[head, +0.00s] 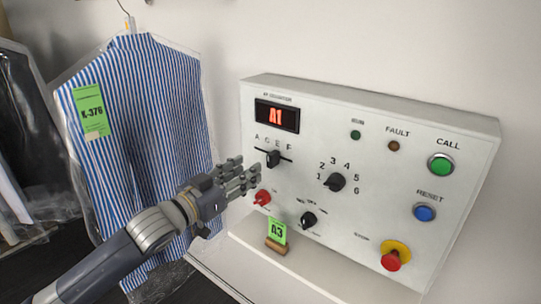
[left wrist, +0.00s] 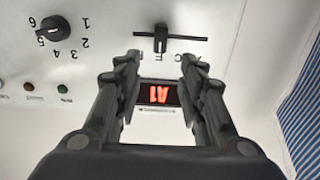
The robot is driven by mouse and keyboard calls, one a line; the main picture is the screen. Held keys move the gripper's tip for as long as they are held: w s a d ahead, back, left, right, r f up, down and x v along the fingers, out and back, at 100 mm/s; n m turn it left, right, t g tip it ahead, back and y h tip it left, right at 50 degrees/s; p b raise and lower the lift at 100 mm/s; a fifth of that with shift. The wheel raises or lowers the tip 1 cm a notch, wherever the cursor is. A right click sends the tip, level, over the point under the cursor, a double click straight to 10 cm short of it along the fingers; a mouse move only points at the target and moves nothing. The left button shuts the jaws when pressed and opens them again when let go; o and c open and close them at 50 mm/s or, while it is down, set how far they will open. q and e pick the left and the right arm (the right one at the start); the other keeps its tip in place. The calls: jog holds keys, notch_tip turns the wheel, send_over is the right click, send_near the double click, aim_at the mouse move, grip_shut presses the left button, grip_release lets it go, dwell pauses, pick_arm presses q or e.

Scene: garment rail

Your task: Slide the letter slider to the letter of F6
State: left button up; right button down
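The display (head: 276,117) reads A1. My left gripper (head: 250,175) is just left of and below the slider, its fingers spread. In the left wrist view, upside down, the slider (left wrist: 160,37) shows between and beyond the open fingers (left wrist: 160,62), with the display (left wrist: 158,95) between them. I see no contact. My right gripper is not in view.
The white control box (head: 400,230) also carries a number dial (head: 335,182), a lower black knob (head: 308,220), a red knob (head: 262,197), and green, blue and red buttons. A green A3 tag (head: 277,232) stands below. A bagged striped shirt (head: 140,120) hangs at left.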

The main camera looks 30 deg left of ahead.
aim_at(269, 157)
pick_arm(q)
jog(key=w, duration=0.2)
jog(key=w+p, duration=0.1)
jog(key=w, duration=0.2)
jog(key=w+p, duration=0.1)
jog(key=w, duration=0.2)
jog(key=shift+d+r, duration=0.1)
jog(key=shift+d, duration=0.2)
jog(key=shift+w+d+p, duration=0.1)
jog(key=shift+w+p, duration=0.25)
jog(key=shift+w, duration=0.45)
grip_shut()
